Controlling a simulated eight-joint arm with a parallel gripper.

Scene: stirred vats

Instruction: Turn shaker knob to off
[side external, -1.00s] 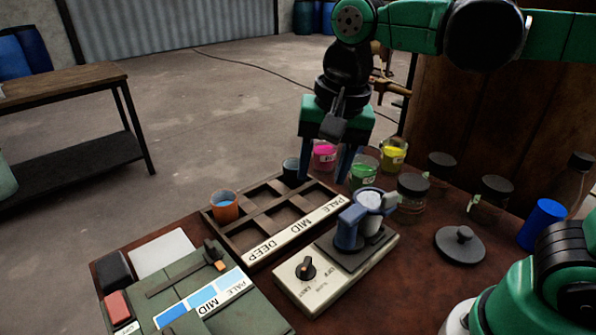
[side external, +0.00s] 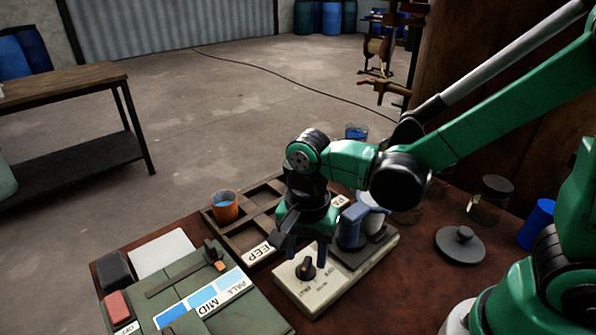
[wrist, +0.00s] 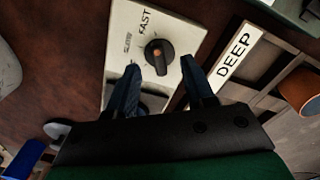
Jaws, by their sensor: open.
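The shaker is a cream box (side external: 325,292) with a black knob (side external: 306,268) on its front part. In the wrist view the knob (wrist: 159,57) carries a small orange mark, with FAST and SLOW printed beside it. A finger covers part of the lettering, and I cannot tell which setting the knob points to. My gripper (side external: 307,252) points down just above the knob, open. In the wrist view its two blue fingers (wrist: 160,70) stand apart on either side of the knob's near edge, not visibly touching it.
The wooden rack (side external: 234,238) with an orange cup (side external: 224,206) lies close behind the shaker. A green board (side external: 190,285) with a blue shade strip lies to the left. A dark lid (side external: 460,245) and blue cylinder (side external: 537,224) stand to the right.

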